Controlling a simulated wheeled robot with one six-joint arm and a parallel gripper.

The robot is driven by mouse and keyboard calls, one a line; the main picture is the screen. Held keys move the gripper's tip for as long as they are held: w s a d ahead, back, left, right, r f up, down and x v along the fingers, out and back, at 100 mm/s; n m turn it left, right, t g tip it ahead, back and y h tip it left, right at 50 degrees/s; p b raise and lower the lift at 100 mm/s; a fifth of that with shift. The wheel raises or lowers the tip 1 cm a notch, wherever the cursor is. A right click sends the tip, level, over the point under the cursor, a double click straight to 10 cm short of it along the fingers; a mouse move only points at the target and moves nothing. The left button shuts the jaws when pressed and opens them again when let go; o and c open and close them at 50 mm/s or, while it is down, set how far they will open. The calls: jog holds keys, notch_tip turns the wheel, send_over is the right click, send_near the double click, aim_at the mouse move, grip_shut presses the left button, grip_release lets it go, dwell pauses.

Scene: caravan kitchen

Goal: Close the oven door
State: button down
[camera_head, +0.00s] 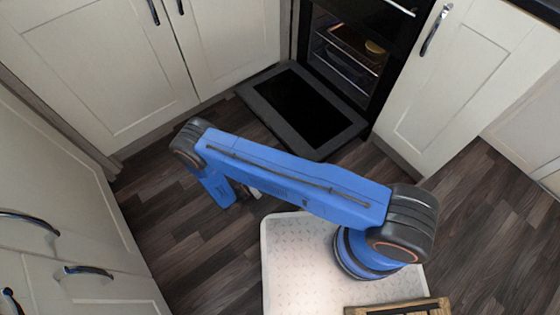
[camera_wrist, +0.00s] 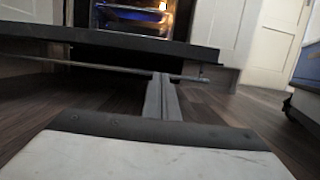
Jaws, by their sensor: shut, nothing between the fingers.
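The oven door (camera_head: 302,108) is folded down, its dark glass facing up, in front of the lit oven (camera_head: 345,62). In the wrist view the door (camera_wrist: 100,38) shows nearly edge-on as a dark slab, with a thin handle bar (camera_wrist: 110,69) below it. My gripper (camera_wrist: 161,78) is shut and empty. Its fingertips overlap the handle bar in that view; I cannot tell whether they touch it. In the head view my gripper (camera_head: 252,191) is low, in front of the door's outer edge and partly hidden by my arm.
Cream cabinets stand left (camera_head: 115,60) and right (camera_head: 462,80) of the oven. More cabinets with handles (camera_head: 88,271) line the left side. The dark wood floor (camera_head: 165,205) is clear between them and my base. Oven racks (camera_head: 347,62) show inside.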

jog(key=x, duration=0.9)
jog(key=shift+w+d, duration=0.1)
jog(key=shift+r, duration=0.1)
